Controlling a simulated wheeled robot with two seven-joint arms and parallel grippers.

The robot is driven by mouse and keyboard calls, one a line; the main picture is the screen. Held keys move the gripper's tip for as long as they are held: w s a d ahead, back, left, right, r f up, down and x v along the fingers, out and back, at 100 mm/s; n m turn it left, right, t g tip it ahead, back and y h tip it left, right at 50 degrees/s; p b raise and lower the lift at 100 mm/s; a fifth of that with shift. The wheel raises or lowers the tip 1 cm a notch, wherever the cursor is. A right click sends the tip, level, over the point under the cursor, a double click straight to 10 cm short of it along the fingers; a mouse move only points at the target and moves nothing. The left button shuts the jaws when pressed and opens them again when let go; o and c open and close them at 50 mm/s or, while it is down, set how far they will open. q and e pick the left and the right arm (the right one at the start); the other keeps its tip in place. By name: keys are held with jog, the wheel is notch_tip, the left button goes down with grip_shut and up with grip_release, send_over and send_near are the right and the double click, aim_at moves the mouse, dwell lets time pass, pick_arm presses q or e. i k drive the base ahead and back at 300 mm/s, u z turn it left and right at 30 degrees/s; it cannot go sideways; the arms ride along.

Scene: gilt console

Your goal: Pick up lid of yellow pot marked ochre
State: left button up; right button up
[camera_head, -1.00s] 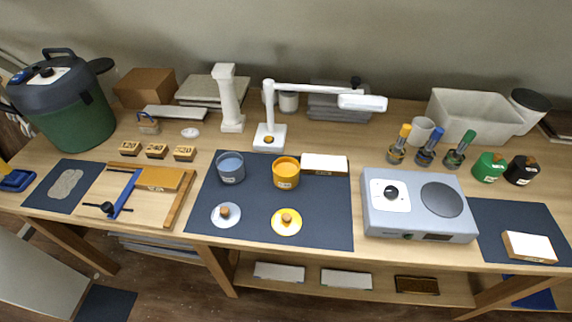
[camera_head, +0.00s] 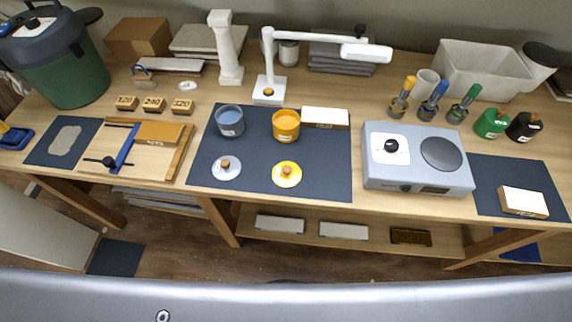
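A yellow lid (camera_head: 287,174) with a wooden knob lies on the dark mat (camera_head: 250,179) near the front edge of the table. The open yellow pot (camera_head: 286,125) stands behind it on the same mat. A grey-blue pot (camera_head: 230,121) stands left of the yellow pot, and its pale grey lid (camera_head: 225,168) lies in front of it. Any marking on the yellow pot is too small to read. Neither of my grippers shows in the view.
A hot plate (camera_head: 416,160) stands right of the mat. A white lamp (camera_head: 270,85) stands behind the pots, its arm reaching right. A white-topped block (camera_head: 325,118) lies beside the yellow pot. A wooden frame (camera_head: 140,150) lies to the left.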

aim_at(286, 174)
jog(key=k, duration=1)
jog(key=z, duration=1.6)
jog(key=i, duration=2)
jog(key=u, duration=1.95)
